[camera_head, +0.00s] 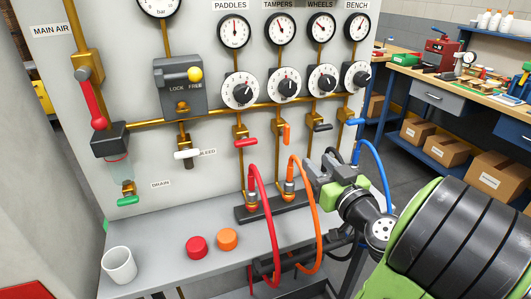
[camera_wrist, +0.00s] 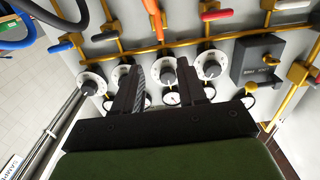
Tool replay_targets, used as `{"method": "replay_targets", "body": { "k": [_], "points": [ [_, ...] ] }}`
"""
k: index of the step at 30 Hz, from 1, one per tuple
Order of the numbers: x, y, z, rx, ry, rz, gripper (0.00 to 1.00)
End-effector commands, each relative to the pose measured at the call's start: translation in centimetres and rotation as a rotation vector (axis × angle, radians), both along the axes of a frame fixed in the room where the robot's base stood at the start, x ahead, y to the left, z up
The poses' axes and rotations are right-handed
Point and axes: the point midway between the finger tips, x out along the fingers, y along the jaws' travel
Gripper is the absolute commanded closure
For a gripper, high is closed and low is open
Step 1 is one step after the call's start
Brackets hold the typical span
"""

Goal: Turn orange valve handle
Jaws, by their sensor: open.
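The orange valve handle (camera_head: 287,134) sits on the brass pipe under the TAMPERS gauge and dial. It stands upright, in line with its pipe. It also shows at the top of the wrist view (camera_wrist: 153,18). My gripper (camera_head: 309,171) is in front of the panel, below and to the right of the orange handle, apart from it. In the wrist view my gripper (camera_wrist: 160,72) has its two dark fingers spread with nothing held between them.
A red handle (camera_head: 246,142) is left of the orange one; black (camera_head: 322,127) and blue (camera_head: 354,121) handles are to its right, all roughly level. An orange hose (camera_head: 314,220) and a red hose (camera_head: 263,210) loop below. A white cup (camera_head: 119,265) stands on the shelf.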

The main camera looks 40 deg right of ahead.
Motion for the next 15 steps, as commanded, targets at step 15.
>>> {"method": "replay_targets", "body": {
  "k": [15],
  "points": [
    [10.9,-2.9,0.8,-0.002,-0.004,0.008,0.59]
  ]
}}
